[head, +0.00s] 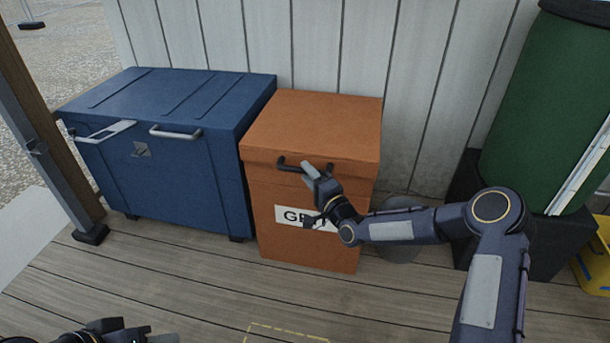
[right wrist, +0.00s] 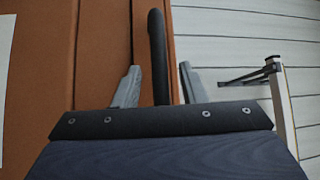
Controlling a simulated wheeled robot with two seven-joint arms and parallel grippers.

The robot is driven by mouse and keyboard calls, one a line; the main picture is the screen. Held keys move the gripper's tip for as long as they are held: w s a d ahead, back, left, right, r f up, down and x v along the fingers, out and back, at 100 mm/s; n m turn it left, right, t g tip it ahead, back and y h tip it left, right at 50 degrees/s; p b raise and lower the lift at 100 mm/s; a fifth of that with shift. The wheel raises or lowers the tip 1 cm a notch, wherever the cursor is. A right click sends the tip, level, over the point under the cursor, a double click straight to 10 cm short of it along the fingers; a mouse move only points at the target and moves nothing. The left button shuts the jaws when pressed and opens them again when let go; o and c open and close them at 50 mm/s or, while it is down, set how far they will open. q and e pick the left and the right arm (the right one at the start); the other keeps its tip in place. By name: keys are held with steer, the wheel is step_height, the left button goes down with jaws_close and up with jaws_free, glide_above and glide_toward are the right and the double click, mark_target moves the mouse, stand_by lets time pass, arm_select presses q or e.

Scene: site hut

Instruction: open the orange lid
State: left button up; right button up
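The orange lid (head: 318,122) lies flat and closed on top of the orange box (head: 270,236), which has a white label on its front. A dark bar handle (head: 288,164) sits at the lid's front edge; its right part is hidden by my gripper. My right gripper (head: 312,177) is at the handle's right part. In the right wrist view the handle (right wrist: 157,48) runs between the two grey fingers (right wrist: 159,78), with a gap on each side, so the gripper is open around it. My left gripper (head: 142,334) is low at the bottom left, partly cut off; its opening is unclear.
A blue chest (head: 175,110) with metal handles stands close on the left of the orange box. A pale plank wall (head: 315,40) is behind. A green barrel (head: 545,105) on a dark stand is at the right. The wooden deck (head: 200,275) in front is mostly clear.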

steer(key=shift+x, duration=1.1)
steer(key=shift+c, duration=0.4)
jaws_close()
